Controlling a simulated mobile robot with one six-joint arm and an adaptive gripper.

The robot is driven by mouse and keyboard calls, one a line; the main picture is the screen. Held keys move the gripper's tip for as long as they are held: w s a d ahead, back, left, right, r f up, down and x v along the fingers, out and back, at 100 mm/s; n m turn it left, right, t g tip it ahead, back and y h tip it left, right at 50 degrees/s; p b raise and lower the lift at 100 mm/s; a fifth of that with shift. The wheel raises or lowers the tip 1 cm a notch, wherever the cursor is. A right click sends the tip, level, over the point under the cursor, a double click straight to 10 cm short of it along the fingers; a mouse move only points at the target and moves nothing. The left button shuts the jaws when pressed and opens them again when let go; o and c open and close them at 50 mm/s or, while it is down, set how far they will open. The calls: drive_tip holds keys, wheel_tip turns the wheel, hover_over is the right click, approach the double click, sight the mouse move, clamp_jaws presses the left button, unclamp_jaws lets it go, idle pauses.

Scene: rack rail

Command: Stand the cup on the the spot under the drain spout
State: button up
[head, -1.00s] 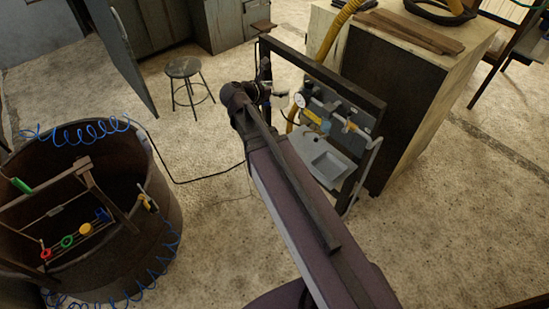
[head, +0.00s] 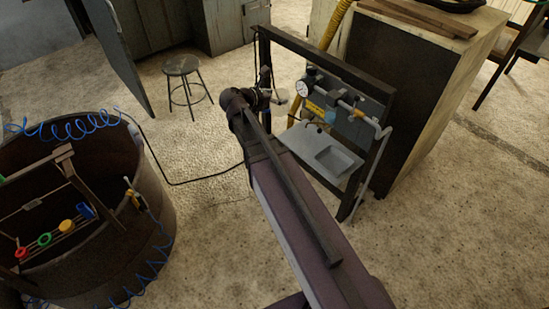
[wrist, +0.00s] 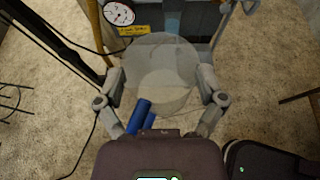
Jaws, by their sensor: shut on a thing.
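A clear, pale cup (wrist: 160,62) is between the two fingers of my gripper (wrist: 161,84) in the wrist view, and the fingers are shut on its sides. In the head view my gripper (head: 268,97) is at the left part of the black rack frame, with a small pale round shape beside it. The rack has a grey panel with pipes (head: 352,100) and a gauge (head: 302,89). A grey shelf with a square recess (head: 335,160) is below the panel. I cannot tell which pipe end is the drain spout, and its spot is not discernible.
The black frame's left upright (head: 262,75) is close to my gripper. A wooden cabinet (head: 420,100) stands behind the rack at right. A stool (head: 182,70) and a large round tub (head: 100,230) are to the left.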

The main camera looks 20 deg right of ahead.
drive_tip(key=w+d+f+m+g+b, duration=0.1)
drive_tip(key=w+f+b, duration=0.1)
drive_tip(key=f+b, duration=1.4)
drive_tip(key=w+d+f+g+b, duration=0.1)
drive_tip(key=w+f+b, duration=0.2)
drive_tip(key=f+b, duration=1.2)
wheel_tip(320, 180, down, 2)
drive_tip(key=shift+w+m+h+b, duration=0.35)
drive_tip(key=shift+m+h, duration=0.05)
drive_tip(key=shift+d, duration=0.2)
drive_tip(key=shift+w+d+f+b, duration=0.3)
drive_tip(key=shift+w+d, duration=0.65)
drive_tip(key=shift+d, duration=1.65)
drive_tip(key=shift+w+d+f+b, duration=0.3)
drive_tip(key=shift+w+d, duration=0.7)
drive_tip(key=shift+d, duration=1.6)
drive_tip(key=shift+w+d+f+b, duration=0.3)
drive_tip(key=shift+w+d, duration=0.65)
drive_tip(key=shift+d, duration=1.65)
drive_tip(key=shift+f+b, duration=0.55)
drive_tip(key=o, duration=0.8)
drive_tip(key=shift+o, duration=0.2)
